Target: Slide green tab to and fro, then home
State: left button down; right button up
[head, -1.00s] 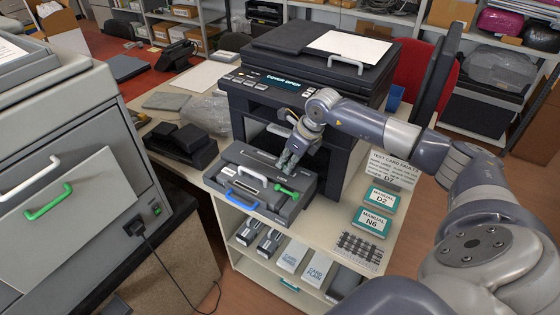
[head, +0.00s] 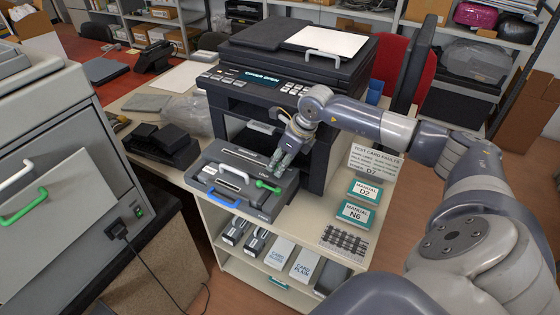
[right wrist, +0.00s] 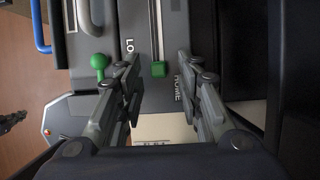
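The green tab (right wrist: 159,69) sits in a slot in the dark grey unit (head: 212,153), beside the HOME lettering, in the right wrist view. My right gripper (right wrist: 157,58) is open, with one finger on each side of the tab and a gap visible on both sides. In the head view my right gripper (head: 276,166) points down over the right part of the unit, and its fingers seem to hide the tab. A separate green lever with a round knob (right wrist: 97,62) lies left of the fingers; it also shows in the head view (head: 268,186).
The printer (head: 225,100) stands close behind the unit. A blue handle (head: 223,201) is at the unit's front. Teal manuals (head: 364,190) and a fault sheet (head: 375,160) lie to the right. A grey cabinet (head: 60,150) stands at the left.

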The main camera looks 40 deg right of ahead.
jog(key=shift+r, duration=0.35)
jog(key=v, duration=1.1)
jog(key=shift+s, duration=0.25)
jog(key=shift+d, duration=0.1)
jog(key=shift+c, duration=0.2)
